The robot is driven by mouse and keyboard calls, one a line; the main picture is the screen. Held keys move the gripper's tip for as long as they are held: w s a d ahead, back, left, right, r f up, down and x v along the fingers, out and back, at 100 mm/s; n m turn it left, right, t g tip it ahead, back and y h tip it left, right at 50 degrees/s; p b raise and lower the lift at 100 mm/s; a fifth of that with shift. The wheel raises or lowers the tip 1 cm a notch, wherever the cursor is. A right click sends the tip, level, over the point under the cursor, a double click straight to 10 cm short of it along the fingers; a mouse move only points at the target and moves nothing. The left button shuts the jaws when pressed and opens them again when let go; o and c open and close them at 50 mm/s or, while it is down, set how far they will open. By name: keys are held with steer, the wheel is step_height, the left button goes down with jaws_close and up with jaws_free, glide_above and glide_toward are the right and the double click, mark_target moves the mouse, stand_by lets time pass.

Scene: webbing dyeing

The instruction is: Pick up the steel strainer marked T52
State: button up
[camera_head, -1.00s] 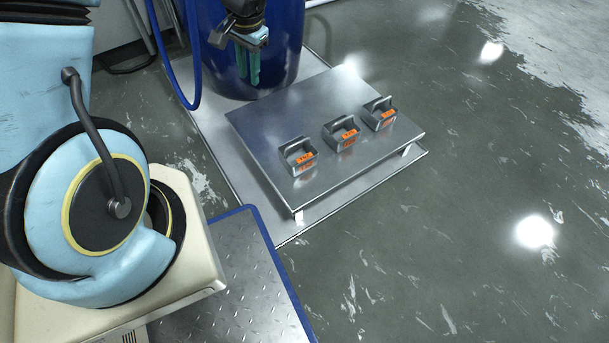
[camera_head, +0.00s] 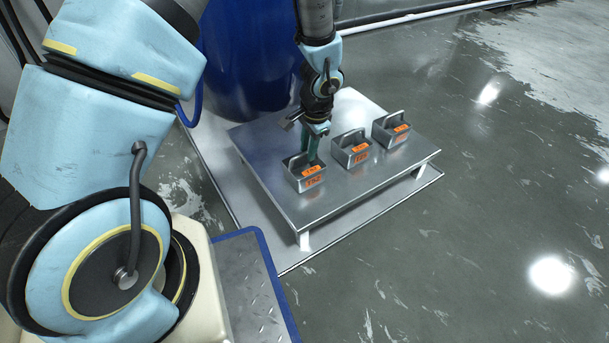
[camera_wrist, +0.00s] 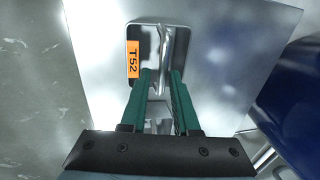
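The steel strainer marked T52 (camera_head: 308,181) is the left one of three on the low steel platform (camera_head: 330,204). It is a small open box with an upright handle and orange labels. My gripper (camera_head: 311,157) points down at it, with green fingers at its handle. In the wrist view, the T52 strainer (camera_wrist: 133,35) lies just beyond the fingertips. My gripper (camera_wrist: 161,76) is open there, with the handle lined up with the gap between the fingers. I cannot tell whether the fingers touch the handle.
Two similar strainers, the middle one (camera_head: 353,160) and the right one (camera_head: 384,138), stand to the right on the platform. A blue drum (camera_head: 245,60) stands behind. The platform's front and right areas are bare. Open grey floor (camera_head: 480,200) lies to the right.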

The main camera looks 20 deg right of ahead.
mark_target(304, 166)
steer(key=f+b, duration=0.2)
steer(key=f, duration=0.1)
steer(key=w+f+b, duration=0.1)
steer(key=f, duration=0.1)
steer(key=shift+w+a+f+b, duration=0.1)
steer(key=shift+a+f+b, duration=0.15)
steer(key=shift+a+b, duration=0.15)
steer(key=shift+r, duration=0.1)
jaws_close()
stand_by(1.0)
